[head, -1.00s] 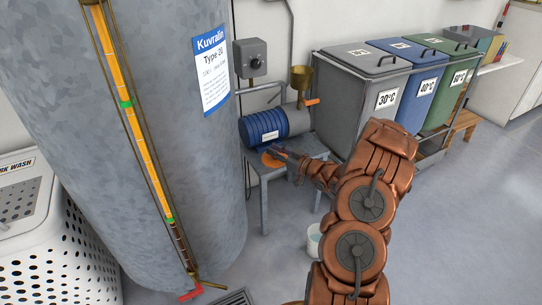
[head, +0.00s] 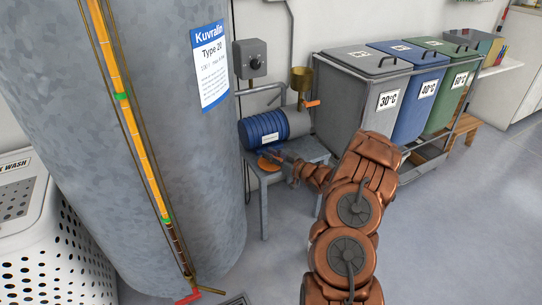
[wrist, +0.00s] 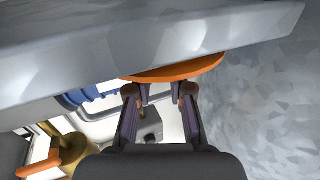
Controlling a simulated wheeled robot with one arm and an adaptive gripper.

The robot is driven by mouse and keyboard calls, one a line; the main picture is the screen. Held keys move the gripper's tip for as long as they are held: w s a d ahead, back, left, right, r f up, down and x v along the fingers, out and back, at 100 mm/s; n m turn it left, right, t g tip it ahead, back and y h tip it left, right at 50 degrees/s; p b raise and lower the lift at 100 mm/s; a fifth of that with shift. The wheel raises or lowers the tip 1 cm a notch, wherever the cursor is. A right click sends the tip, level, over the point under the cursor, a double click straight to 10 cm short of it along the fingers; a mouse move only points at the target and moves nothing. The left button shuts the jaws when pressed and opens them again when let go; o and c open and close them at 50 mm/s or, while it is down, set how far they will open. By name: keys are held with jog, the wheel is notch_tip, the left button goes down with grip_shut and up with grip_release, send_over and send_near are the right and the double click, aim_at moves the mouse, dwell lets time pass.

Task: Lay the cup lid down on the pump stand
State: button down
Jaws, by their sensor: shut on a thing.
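The cup lid is an orange disc (head: 268,162), seen at the left part of the pump stand's top in the head view. The pump stand (head: 265,179) is a small grey metal table carrying a blue ribbed pump (head: 264,129). My gripper (head: 278,155) reaches in from the right, low over the stand. In the wrist view its fingers (wrist: 161,91) are shut on the orange lid (wrist: 175,71), whose rim shows against the grey stand (wrist: 70,75). I cannot tell whether the lid touches the stand's top. Part of the lid is hidden.
A large grey tank (head: 140,120) stands close left of the stand. Grey (head: 352,100), blue (head: 410,110) and green lidded bins stand to the right. The floor at right is clear.

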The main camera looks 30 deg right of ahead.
jog(key=c, duration=1)
grip_release()
jog(key=shift+f, duration=0.1)
jog(key=shift+c, duration=0.2)
